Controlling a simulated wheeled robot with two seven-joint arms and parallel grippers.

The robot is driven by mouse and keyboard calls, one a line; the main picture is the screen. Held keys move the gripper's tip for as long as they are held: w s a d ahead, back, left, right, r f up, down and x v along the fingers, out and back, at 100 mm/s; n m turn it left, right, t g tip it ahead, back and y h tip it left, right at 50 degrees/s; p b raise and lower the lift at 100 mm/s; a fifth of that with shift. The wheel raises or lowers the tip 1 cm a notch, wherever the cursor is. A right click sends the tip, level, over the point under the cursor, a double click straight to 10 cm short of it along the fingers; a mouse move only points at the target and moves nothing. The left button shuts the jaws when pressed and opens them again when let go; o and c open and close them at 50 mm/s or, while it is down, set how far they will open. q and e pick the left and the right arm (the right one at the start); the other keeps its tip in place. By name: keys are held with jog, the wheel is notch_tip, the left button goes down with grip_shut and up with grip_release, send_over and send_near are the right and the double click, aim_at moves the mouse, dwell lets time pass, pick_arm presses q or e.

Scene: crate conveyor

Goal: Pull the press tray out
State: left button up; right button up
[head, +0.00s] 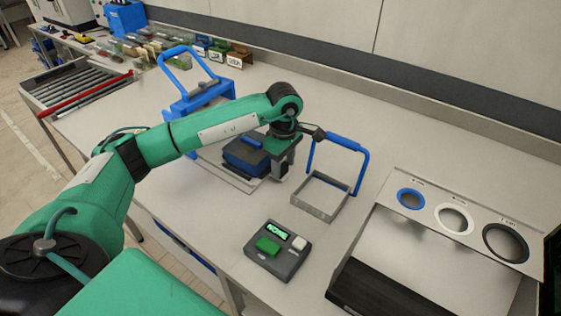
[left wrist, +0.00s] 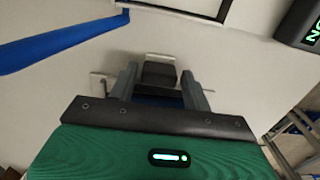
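The blue press (head: 190,95) with its raised blue handle stands at the back left of the bench in the head view. In front of it, a pale flat plate (head: 228,178) lies on the bench with a dark blue block (head: 243,160) over it; I take these to be the press tray area. My left gripper (head: 280,172) points down at the right side of this block. In the left wrist view, its two fingers (left wrist: 158,76) are apart, with a small dark block (left wrist: 159,73) between or just beyond them; contact cannot be told. My right gripper is out of view.
A metal frame (head: 321,196) with a blue handle stands just right of the gripper. A dark box with a green display (head: 277,250) is in front. A panel with round openings (head: 455,218) is at the right. Small bins (head: 218,50) line the back wall.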

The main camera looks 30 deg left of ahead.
pick_arm(q)
jog(key=shift+o, duration=0.9)
jog(key=shift+d, duration=0.1)
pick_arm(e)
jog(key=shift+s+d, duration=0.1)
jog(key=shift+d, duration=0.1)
pick_arm(q)
jog(key=shift+r, duration=0.25)
notch_tip(320, 180, up, 13)
jog(key=b, duration=0.2)
jog(key=shift+r, duration=0.2)
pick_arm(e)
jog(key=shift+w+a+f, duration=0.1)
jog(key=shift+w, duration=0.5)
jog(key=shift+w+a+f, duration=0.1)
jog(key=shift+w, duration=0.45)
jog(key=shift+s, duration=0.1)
